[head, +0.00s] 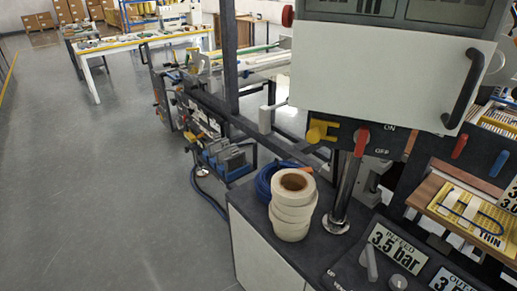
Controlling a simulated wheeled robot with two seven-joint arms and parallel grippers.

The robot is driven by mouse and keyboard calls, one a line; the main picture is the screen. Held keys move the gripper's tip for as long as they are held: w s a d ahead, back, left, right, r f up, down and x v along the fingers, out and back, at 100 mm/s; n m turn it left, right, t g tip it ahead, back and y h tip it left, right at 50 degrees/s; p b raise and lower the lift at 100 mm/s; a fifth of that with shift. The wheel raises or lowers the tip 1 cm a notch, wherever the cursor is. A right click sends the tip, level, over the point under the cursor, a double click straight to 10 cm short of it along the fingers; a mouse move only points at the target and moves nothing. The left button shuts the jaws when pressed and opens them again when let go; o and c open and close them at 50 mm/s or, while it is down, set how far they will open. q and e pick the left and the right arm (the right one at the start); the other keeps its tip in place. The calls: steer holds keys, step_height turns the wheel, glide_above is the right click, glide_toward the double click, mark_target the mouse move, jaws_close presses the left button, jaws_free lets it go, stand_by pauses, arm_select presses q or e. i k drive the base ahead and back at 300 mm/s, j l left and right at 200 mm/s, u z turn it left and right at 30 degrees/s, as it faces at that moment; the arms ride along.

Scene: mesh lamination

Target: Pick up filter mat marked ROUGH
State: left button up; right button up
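No filter mat marked ROUGH can be made out in the head view. A yellow card or panel marked THIN (473,216) lies on a wooden-edged surface at the right, with a blue loop on it. Neither of my grippers is in view, so their state is hidden.
Stacked cream tape rolls (293,203) stand on a dark-topped cabinet (250,203), beside a blue hose (272,180). A machine panel with a white door (375,75) and ON/OFF switch (362,139) rises above. A long table (95,75) stands far left. The grey floor (95,190) is clear.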

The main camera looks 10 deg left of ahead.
mark_target(215, 145)
steer(key=i+j+z, duration=0.35)
steer(key=j+z, duration=0.15)
steer(key=i+j+z, duration=0.25)
steer(key=j, duration=0.15)
steer(key=j+z, duration=0.2)
steer(key=i+j+z, duration=0.1)
steer(key=j+z, duration=0.15)
steer(key=j, duration=0.25)
